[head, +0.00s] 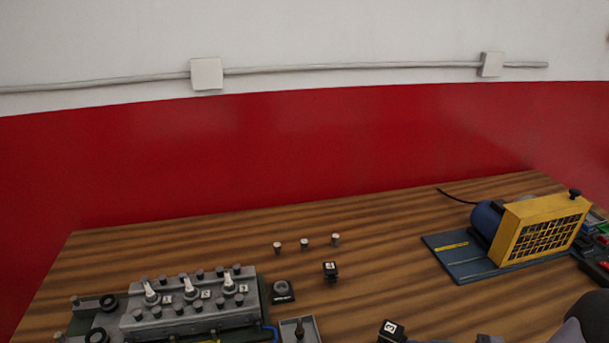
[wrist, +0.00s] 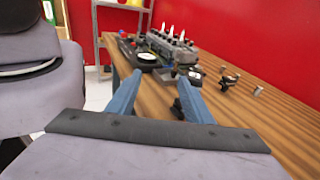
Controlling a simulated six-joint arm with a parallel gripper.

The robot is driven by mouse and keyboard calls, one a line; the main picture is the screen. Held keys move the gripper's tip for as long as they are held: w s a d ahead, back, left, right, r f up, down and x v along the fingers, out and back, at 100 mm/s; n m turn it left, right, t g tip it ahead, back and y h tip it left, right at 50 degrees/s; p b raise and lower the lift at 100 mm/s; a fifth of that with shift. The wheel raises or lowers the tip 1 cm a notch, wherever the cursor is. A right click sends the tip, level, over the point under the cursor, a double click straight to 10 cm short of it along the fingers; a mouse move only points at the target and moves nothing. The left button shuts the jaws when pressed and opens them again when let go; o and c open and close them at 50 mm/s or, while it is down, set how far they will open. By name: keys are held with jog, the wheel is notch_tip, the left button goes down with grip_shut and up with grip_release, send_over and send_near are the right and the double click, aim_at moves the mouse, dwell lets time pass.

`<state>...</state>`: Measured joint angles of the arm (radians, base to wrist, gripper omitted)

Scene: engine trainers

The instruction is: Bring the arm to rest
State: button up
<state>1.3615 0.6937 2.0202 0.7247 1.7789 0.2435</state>
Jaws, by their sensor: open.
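My gripper (wrist: 157,98) fills the lower part of the wrist view, with its two blue fingers spread apart and nothing between them. It points along the wooden table (wrist: 262,115) toward the grey engine block. In the head view a dark part of my arm shows at the lower right corner, and the fingers do not show there. The engine block (head: 195,300) stands at the front left of the table (head: 390,235), with three white-topped plugs in its top. It also shows in the wrist view (wrist: 172,46).
Three small metal pieces (head: 304,243) stand mid-table. A black numbered block (head: 330,271) is near them, and another black block (head: 391,331) is at the front edge. A yellow-guarded motor unit (head: 540,226) stands at right. The back middle of the table is clear.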

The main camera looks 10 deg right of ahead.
jog(key=s+a+f+n+g+h+p, duration=0.2)
jog(key=a+f+n+g+h, duration=0.2)
jog(key=a+n+g+h, duration=0.6)
jog(key=shift+w+a+r+n+t+h+p, duration=0.3)
jog(key=shift+w+a+n+h, duration=0.45)
jog(key=shift+n, duration=1.5)
jog(key=shift+w+a+r+n+t+h+p, duration=0.1)
jog(key=shift+w+a+n+t+h+p, duration=0.45)
jog(key=shift+n, duration=1.65)
jog(key=shift+w+a+r+n+t+h+p, duration=0.15)
jog(key=shift+w+a+n+h, duration=0.8)
jog(key=shift+n, duration=1.3)
jog(key=shift+s+a, duration=0.15)
